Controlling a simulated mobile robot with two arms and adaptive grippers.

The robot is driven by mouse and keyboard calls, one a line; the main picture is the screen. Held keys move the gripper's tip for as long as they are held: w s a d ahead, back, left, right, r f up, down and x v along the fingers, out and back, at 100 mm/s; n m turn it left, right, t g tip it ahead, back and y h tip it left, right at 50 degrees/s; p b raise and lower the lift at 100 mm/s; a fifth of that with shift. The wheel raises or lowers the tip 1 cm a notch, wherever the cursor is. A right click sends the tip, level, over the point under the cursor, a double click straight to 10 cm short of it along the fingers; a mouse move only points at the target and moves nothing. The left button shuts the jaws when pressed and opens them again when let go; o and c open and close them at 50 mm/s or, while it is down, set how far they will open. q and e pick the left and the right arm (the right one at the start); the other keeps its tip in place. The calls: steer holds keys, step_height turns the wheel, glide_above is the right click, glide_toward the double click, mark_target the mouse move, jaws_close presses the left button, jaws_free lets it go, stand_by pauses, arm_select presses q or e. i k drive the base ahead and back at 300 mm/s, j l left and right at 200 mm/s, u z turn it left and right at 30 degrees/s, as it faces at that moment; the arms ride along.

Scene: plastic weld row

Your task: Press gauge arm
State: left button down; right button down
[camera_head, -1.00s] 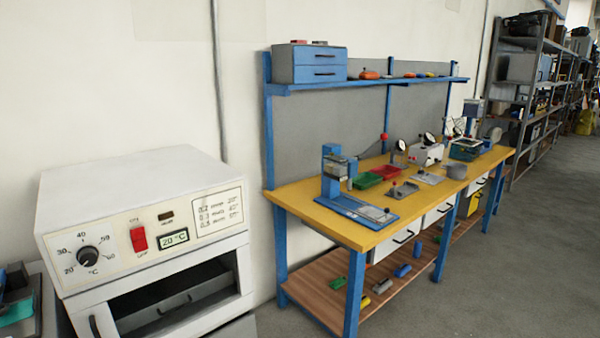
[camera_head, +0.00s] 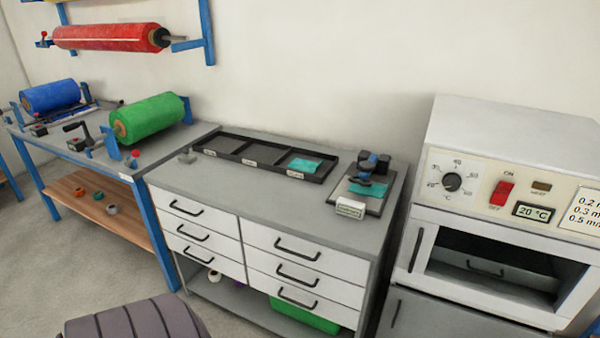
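A small gauge with a dark blue and black arm (camera_head: 368,166) stands on a dark base plate (camera_head: 345,194) at the right end of the grey cabinet top. A teal piece of film (camera_head: 368,189) lies on the plate, under or just in front of the arm. At this size I cannot tell whether the arm touches the film. A white label block (camera_head: 350,208) stands at the plate's front edge. Neither of my grippers is in view.
A black tray (camera_head: 232,148) with compartments and another teal piece (camera_head: 304,166) sits left of the gauge on the drawer cabinet (camera_head: 290,205). An oven (camera_head: 500,150) reading 20 °C stands at right. A bench (camera_head: 75,154) holds blue and green rolls at left.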

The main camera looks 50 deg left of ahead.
mark_target(369, 166)
steer(key=u, duration=1.3)
steer(key=i, duration=0.15)
